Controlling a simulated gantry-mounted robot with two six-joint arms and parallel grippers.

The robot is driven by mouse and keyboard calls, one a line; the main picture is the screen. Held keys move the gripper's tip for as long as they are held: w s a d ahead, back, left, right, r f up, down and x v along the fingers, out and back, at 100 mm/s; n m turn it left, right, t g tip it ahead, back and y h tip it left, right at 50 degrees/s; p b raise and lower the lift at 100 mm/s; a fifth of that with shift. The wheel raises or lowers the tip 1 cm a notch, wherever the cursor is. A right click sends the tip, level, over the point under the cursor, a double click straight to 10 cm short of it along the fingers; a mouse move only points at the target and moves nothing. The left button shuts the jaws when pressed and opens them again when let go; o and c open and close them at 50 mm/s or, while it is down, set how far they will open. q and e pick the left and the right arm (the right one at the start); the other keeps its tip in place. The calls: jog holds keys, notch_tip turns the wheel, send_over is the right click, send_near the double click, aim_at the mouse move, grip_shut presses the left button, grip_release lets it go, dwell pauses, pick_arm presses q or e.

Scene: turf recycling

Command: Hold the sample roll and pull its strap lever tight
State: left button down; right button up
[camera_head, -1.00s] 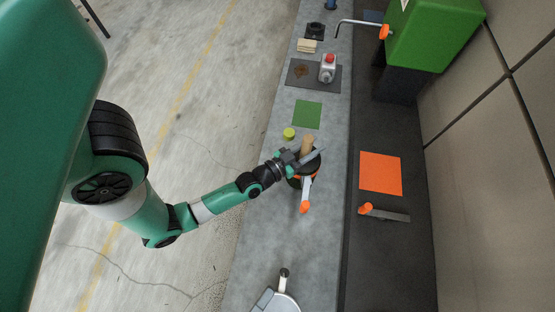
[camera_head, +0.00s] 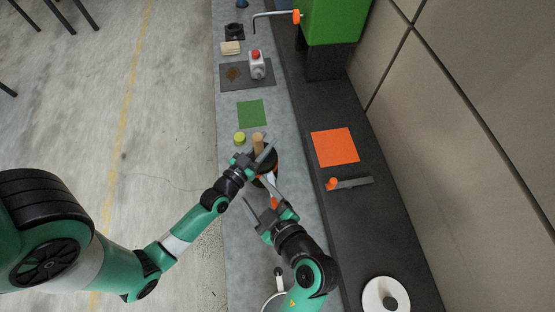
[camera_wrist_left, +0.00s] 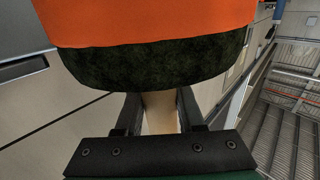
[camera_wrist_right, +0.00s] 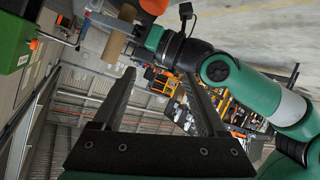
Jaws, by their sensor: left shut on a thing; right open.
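The dark sample roll (camera_head: 265,167) stands on the grey bench, with a pale wooden core (camera_head: 258,140) rising from it. My left gripper (camera_head: 262,152) is shut on the wooden core; in the left wrist view the core (camera_wrist_left: 160,113) sits between the fingers, below the dark turf (camera_wrist_left: 150,68) and an orange band (camera_wrist_left: 150,22). The strap lever is white with an orange tip (camera_head: 274,202) and points toward the near side. My right gripper (camera_head: 259,191) is open and empty close by the lever. The arms partly hide roll and lever; contact with the lever cannot be told.
A yellow-green cap (camera_head: 239,138) and a green square (camera_head: 252,114) lie beyond the roll. A bottle with a red top (camera_head: 256,65) stands farther back. To the right are an orange square (camera_head: 335,147), an orange-handled tool (camera_head: 350,184) and a white disc (camera_head: 386,296).

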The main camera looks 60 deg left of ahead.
aim_at(277, 203)
jog(key=w+m+h, duration=0.1)
jog(key=w+d+m+h, duration=0.1)
jog(key=w, duration=0.1)
jog(key=w+d+r+m, duration=0.1)
jog(key=shift+w+d+h, duration=0.15)
jog(key=shift+w+h, duration=0.1)
jog(key=shift+h, duration=0.15)
jog(key=shift+s+f, duration=0.1)
jog(key=shift+f, duration=3.35)
jog(key=shift+g, duration=0.3)
jog(key=c, duration=1.1)
jog(key=shift+o, duration=0.2)
jog(key=shift+s+a+m+t, duration=0.35)
jog(key=shift+s+m, duration=0.1)
jog(key=shift+s, duration=0.2)
jog(key=shift+s+a+m+t, duration=0.2)
jog(key=shift+s+m+t, duration=0.2)
jog(key=shift+s, duration=0.2)
